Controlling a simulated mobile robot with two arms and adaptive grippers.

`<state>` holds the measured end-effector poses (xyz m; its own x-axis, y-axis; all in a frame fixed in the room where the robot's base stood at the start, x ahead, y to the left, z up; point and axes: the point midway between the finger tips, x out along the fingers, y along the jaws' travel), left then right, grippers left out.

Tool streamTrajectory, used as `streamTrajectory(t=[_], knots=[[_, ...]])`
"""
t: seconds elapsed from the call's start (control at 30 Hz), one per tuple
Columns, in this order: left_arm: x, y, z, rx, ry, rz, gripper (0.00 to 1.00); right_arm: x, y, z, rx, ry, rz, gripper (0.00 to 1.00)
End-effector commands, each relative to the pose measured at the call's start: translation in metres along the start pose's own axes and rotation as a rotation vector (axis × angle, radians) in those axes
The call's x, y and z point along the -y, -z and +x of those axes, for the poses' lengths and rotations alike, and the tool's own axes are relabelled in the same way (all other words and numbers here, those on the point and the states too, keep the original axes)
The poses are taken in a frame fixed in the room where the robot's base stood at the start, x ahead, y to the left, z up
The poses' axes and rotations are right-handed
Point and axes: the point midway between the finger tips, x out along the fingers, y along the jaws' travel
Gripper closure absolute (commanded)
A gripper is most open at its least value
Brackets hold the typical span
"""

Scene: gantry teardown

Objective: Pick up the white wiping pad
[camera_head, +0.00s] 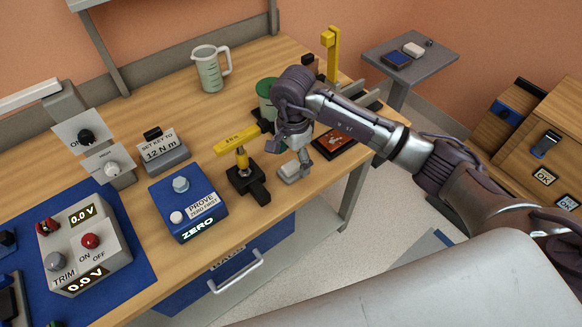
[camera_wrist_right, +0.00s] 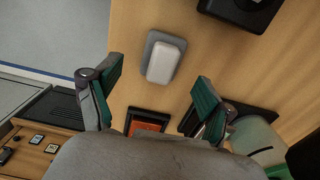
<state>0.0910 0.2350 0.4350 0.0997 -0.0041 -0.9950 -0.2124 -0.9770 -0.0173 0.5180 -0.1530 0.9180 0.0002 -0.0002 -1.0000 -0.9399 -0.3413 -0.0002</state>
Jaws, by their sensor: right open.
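The white wiping pad (camera_head: 289,171) lies on a small grey base near the front edge of the wooden bench. In the right wrist view the pad (camera_wrist_right: 166,60) is a rounded white block on its grey base. My right gripper (camera_head: 300,157) hangs above and close beside the pad, pointing down. In the right wrist view its two green-padded fingers (camera_wrist_right: 157,90) are spread apart with nothing between them, and the pad shows beyond their tips. My left gripper is not in view.
A black stand with a yellow-handled tool (camera_head: 246,178) is left of the pad. A blue ZERO box (camera_head: 187,207) sits farther left. A dark tray with an orange panel (camera_head: 334,142) and a green-lidded container (camera_head: 266,92) are near my right gripper. The bench's front edge is close.

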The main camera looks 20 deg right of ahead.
Motion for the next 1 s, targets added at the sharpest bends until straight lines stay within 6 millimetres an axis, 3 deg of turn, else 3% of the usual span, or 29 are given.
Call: streamTrajectory(t=[0.1,0.23,0.53,0.9,1.0], knots=[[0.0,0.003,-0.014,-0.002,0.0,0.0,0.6,0.0,0.001,0.017,0.003,-0.006,0.001,0.19],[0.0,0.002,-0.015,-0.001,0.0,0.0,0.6,0.001,0.001,0.033,0.002,-0.002,0.001,0.19],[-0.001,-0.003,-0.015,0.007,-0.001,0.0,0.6,0.002,0.002,0.038,0.0,0.0,0.0,0.2],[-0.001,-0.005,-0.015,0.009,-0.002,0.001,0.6,0.002,0.002,0.037,0.0,0.0,0.0,0.82],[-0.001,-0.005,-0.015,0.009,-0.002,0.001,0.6,0.002,0.002,0.037,0.0,0.0,0.0,0.83]])
